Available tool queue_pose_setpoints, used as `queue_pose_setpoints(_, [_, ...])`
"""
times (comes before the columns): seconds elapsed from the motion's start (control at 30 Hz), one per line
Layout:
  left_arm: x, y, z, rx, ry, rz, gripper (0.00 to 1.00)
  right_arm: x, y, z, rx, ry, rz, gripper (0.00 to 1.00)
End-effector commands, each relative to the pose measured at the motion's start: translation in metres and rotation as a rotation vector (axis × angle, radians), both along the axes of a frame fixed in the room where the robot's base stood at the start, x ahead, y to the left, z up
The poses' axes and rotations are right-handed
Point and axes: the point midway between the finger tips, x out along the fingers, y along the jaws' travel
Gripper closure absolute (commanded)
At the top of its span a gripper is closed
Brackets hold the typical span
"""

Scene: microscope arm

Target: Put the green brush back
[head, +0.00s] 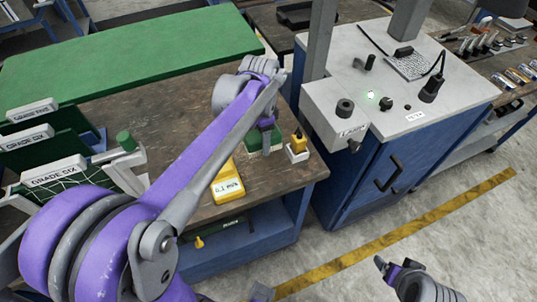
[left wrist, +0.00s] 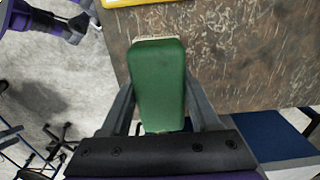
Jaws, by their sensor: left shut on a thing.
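My left gripper (head: 266,128) is over the right part of the brown workbench (head: 205,110), pointing down. It is shut on the green brush (head: 258,143). In the left wrist view the green brush (left wrist: 157,85) fills the space between the two fingers, with a pale strip at its far end. I cannot tell whether it touches the bench. A yellow-handled piece with a white base (head: 298,150) stands just right of it. My right gripper (head: 396,264) is at the lower right, over the floor and away from the bench; its jaw opening is unclear.
A labelled yellow tray (head: 227,187) lies at the bench's front. Labelled racks (head: 50,175) and a green knob (head: 126,140) stand at left. A green mat (head: 130,55) covers the back. A blue cabinet with a grey control top (head: 425,75) stands at right.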

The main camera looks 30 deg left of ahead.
Motion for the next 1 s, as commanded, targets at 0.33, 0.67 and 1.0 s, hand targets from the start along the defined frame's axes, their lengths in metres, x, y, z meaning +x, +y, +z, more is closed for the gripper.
queue_pose_setpoints(0.33, [-0.001, 0.0, -0.052, 0.0, 0.0, 0.0, 0.82, -0.002, 0.0, -0.005, 0.0, 0.003, 0.0, 0.19])
queue_pose_setpoints(0.67, [-0.001, 0.0, -0.093, 0.0, 0.0, 0.0, 0.82, -0.003, 0.0, -0.009, 0.0, 0.005, 0.0, 0.19])
queue_pose_setpoints(1.0, [-0.001, 0.0, -0.096, 0.0, 0.0, 0.0, 0.82, -0.004, 0.0, -0.011, 0.0, 0.006, 0.0, 0.19])
